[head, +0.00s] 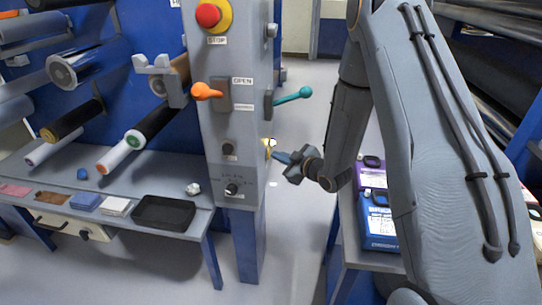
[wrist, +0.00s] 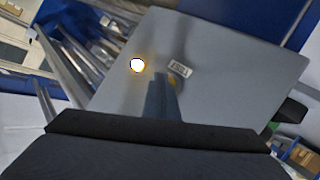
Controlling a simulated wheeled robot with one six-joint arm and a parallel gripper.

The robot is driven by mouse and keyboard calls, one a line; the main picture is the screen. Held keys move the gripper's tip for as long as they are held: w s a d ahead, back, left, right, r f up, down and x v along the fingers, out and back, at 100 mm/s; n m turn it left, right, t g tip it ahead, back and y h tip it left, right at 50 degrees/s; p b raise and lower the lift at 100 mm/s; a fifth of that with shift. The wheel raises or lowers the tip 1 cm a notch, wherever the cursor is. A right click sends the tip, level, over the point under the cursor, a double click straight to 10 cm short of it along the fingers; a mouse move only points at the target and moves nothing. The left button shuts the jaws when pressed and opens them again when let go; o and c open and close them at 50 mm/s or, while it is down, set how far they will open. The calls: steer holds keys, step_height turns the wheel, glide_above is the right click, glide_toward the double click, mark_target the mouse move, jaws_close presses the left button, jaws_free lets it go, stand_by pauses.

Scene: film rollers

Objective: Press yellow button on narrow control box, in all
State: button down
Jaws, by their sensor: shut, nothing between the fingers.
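The narrow grey control box (head: 215,125) stands upright in the middle of the head view. A small yellow spot (head: 268,143) shows on its right side; I cannot tell there whether it is the button or a lamp. My gripper (head: 280,156) is at that side, shut and empty, pointing at the box. In the wrist view, my shut fingers (wrist: 162,88) reach to the box's grey face (wrist: 230,75). The yellow button (wrist: 173,77) shows partly behind the fingertips, mostly hidden. I cannot tell whether they touch it. A glowing lamp (wrist: 138,65) is left of the fingertips.
A teal lever (head: 293,96) sticks out above my gripper. The front face carries a red stop button (head: 208,15), an orange lever (head: 207,91) and dark knobs (head: 232,189). A bench with a black tray (head: 163,212) stands left. Blue and purple boxes (head: 381,222) stand right.

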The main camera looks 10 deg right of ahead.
steer(key=shift+s+d, duration=0.3)
steer(key=shift+d, duration=0.5)
steer(key=shift+s+d+p, duration=0.15)
steer(key=shift+s+d, duration=0.1)
steer(key=shift+d, duration=0.55)
steer(key=shift+s+d+p, duration=0.15)
steer(key=shift+s+d, duration=0.1)
steer(key=shift+d, duration=0.55)
steer(key=shift+s+d+p, duration=0.15)
steer(key=shift+s+d, duration=0.1)
steer(key=shift+d, duration=0.55)
steer(key=s+d+r+m+g+h, duration=0.2)
steer(key=s+r+m+g+h, duration=0.15)
steer(key=s, duration=0.35)
steer(key=s+d+r+m+g+h, duration=0.1)
steer(key=s+r+m+g+h, duration=0.25)
steer(key=s, duration=0.25)
steer(key=s+a+r+m+g, duration=0.2)
steer(key=s+g, duration=0.1)
steer(key=s, duration=0.7)
steer(key=s+a+r+m+g, duration=0.2)
steer(key=s, duration=0.8)
steer(key=shift+s+a+r+g, duration=0.25)
steer(key=shift+s+a+g, duration=0.15)
